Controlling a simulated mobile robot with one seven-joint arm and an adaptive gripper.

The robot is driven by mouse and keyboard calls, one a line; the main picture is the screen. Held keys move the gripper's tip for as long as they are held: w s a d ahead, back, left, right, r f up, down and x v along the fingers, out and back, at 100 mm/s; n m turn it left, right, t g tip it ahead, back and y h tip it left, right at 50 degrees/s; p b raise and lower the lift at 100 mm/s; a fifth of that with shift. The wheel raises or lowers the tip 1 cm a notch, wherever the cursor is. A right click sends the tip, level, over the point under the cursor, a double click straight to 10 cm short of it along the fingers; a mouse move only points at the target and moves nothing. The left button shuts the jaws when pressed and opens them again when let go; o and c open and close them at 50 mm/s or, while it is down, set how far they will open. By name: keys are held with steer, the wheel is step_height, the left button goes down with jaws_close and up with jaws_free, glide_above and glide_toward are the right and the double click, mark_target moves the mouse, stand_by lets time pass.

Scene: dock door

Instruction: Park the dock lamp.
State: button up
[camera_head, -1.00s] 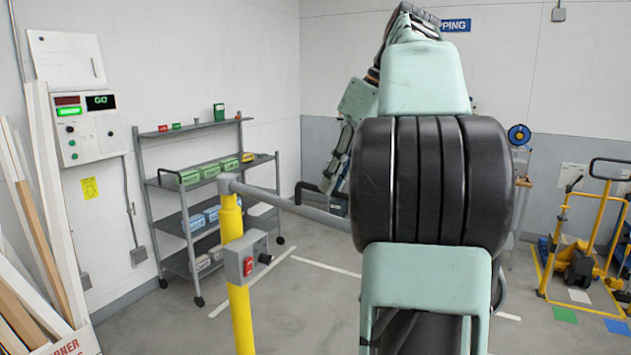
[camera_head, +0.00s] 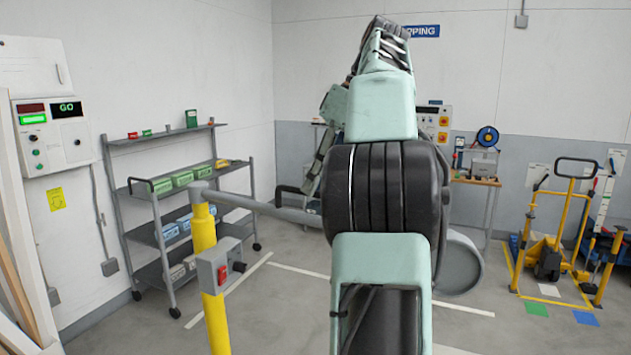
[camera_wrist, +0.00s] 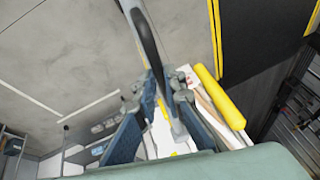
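The dock lamp's grey swing arm (camera_head: 262,207) reaches right from the top of a yellow post (camera_head: 212,290) and passes behind my arm. A grey round lamp head (camera_head: 462,265) shows partly, right of my arm. A grey box with a red switch (camera_head: 222,266) is on the post. In the head view my gripper is hidden behind my arm. In the wrist view my gripper (camera_wrist: 167,85) has its two fingers on either side of a dark bar (camera_wrist: 146,38), close to it. I cannot tell if they grip it. The yellow post also shows there (camera_wrist: 219,96).
A grey shelf cart (camera_head: 160,235) with green and blue boxes stands behind the post. A wall panel (camera_head: 52,135) reads GO in green. A yellow pallet jack (camera_head: 550,245) stands at the right. White boards lean at the left edge. Floor between cart and jack looks clear.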

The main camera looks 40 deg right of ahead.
steer(key=o, duration=0.4)
steer(key=shift+o, duration=0.2)
steer(key=shift+a, duration=0.15)
